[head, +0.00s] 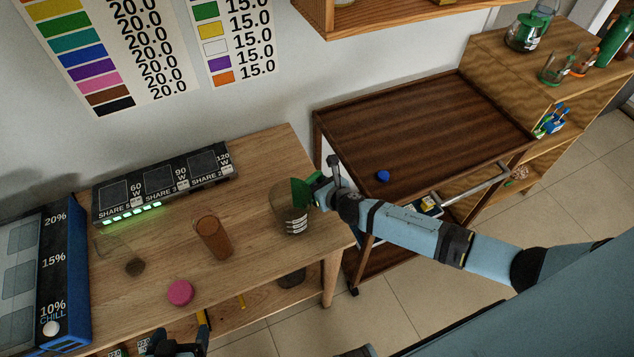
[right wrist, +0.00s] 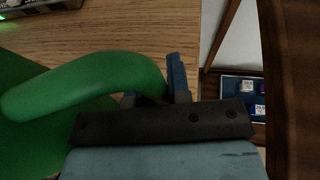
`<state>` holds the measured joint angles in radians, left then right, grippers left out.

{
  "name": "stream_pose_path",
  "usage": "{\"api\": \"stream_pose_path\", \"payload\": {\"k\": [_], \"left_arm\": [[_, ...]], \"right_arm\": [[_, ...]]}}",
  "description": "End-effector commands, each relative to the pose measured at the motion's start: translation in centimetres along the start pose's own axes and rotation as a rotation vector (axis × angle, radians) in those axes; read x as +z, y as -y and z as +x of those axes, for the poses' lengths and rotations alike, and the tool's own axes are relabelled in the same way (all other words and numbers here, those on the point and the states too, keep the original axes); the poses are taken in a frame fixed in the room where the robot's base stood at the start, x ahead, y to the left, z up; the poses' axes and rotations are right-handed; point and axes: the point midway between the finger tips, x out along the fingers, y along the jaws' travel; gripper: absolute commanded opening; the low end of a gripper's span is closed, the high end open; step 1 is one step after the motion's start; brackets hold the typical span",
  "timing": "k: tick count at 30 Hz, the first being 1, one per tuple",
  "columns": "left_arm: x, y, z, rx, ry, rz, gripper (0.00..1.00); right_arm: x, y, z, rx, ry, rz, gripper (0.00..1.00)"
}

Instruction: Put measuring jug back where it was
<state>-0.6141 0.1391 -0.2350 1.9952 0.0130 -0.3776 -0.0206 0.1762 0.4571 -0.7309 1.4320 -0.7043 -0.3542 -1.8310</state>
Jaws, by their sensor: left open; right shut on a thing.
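The measuring jug (head: 291,222) is a clear glass vessel with white markings and a green handle. It is upright at the right end of the light wood table (head: 255,165); I cannot tell whether its base touches the top. My right gripper (head: 322,190) is shut on the green handle, which also shows large between the fingers in the right wrist view (right wrist: 110,80). My left gripper (head: 180,338) is open and empty at the bottom edge of the head view, in front of the table. Most of the left arm is out of view.
A brown tumbler (head: 213,240), a pink disc (head: 180,292) and a small glass with dark contents (head: 135,267) stand left of the jug. A black panel (head: 165,182) lines the back. A dark wood cart (head: 420,120) with a blue ball (head: 383,176) stands to the right.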

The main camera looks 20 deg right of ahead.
Motion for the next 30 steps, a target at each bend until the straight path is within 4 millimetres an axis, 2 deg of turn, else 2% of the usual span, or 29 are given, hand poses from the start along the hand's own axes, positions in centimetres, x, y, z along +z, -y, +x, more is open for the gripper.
{"api": "stream_pose_path", "payload": {"k": [3,4,6,7,16,19,23,30], "left_arm": [[0.3,0.0,0.2,0.0,0.0,0.0,0.86],[0.2,0.0,0.1,0.0,0.0,0.0,0.86],[0.3,0.0,0.1,0.0,0.002,0.0,0.86],[0.3,0.0,0.1,0.0,0.002,0.0,0.86],[0.1,0.0,0.0,-0.001,0.003,0.001,0.86],[0.1,0.1,0.0,-0.001,0.003,0.001,0.86],[0.0,0.1,-0.1,-0.002,0.002,0.001,0.86],[0.1,0.1,0.0,-0.003,0.002,0.001,0.86]], "right_arm": [[-0.4,0.0,0.2,0.0,0.0,0.0,0.0],[-0.3,0.0,0.1,0.0,0.0,0.0,0.22],[-0.3,0.0,0.1,0.0,0.0,0.0,0.38],[-0.3,0.0,0.1,0.0,0.0,0.0,0.43],[0.0,0.0,0.0,0.0,0.0,0.0,0.43],[0.0,0.1,-0.8,0.0,-0.001,-0.002,0.43],[-0.1,0.1,-3.1,0.001,-0.002,-0.002,0.43],[-0.1,0.1,-8.3,0.001,-0.002,-0.002,0.43]]}}
